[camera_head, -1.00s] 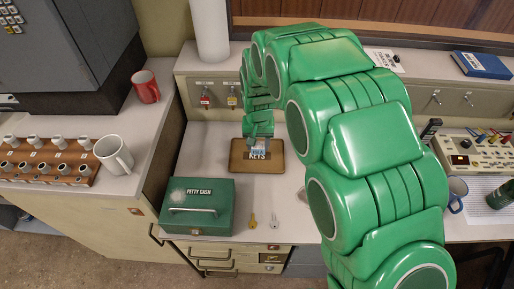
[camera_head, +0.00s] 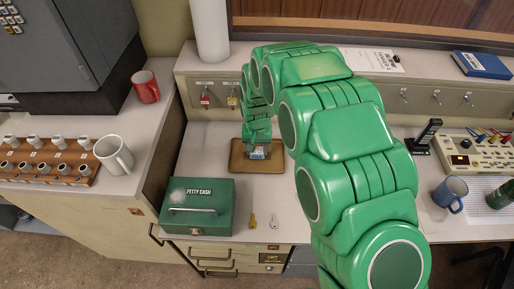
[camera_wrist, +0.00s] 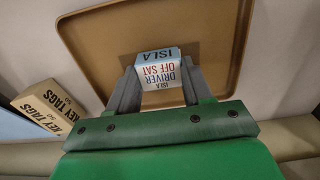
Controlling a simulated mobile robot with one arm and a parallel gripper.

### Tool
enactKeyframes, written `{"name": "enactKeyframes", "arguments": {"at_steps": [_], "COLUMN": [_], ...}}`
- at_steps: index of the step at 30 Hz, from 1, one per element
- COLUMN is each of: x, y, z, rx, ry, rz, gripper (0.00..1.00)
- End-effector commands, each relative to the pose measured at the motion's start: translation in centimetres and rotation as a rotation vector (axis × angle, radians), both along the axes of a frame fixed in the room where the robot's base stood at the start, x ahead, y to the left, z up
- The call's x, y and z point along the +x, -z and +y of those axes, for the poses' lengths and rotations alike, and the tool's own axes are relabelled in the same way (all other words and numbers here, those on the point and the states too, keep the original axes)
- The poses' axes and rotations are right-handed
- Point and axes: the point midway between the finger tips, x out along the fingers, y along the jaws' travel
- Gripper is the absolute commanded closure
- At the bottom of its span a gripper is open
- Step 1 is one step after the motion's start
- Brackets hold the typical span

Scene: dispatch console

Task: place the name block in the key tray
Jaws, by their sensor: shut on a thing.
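The name block is a small white block with blue and red lettering, "ISLA" and "DRIVER OFF SAT". It shows in the wrist view (camera_wrist: 163,72) between the fingers, and small in the head view (camera_head: 257,155). My gripper (camera_wrist: 157,80) is shut on it, low over the key tray; in the head view my gripper (camera_head: 257,149) points down there. The key tray is a shallow brown tray with a raised rim (camera_head: 236,164), and it fills much of the wrist view (camera_wrist: 215,30). I cannot tell whether the block touches the tray floor.
A green petty cash box (camera_head: 198,206) stands front left of the tray. A brass key (camera_head: 252,221) and a silver key (camera_head: 275,222) lie in front. A key tags box (camera_wrist: 48,106) shows left in the wrist view. A blue mug (camera_head: 451,193) stands right.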

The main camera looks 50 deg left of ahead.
Motion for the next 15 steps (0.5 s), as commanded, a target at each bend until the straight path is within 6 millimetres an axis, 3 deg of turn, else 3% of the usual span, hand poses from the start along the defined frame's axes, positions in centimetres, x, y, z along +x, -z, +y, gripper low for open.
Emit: {"name": "enactKeyframes", "arguments": {"at_steps": [4, 5, 9, 15], "x": [0.00, 0.00, -0.01, -0.01], "y": [0.28, 0.27, 0.24, 0.23], "z": [-0.04, -0.03, -0.02, -0.02], "rx": [-0.001, -0.001, -0.001, -0.001], "ry": [0.000, 0.000, 0.000, 0.000], "rz": [0.001, 0.001, 0.001, 0.001], "gripper": [0.79, 0.47, 0.26, 0.25]}}
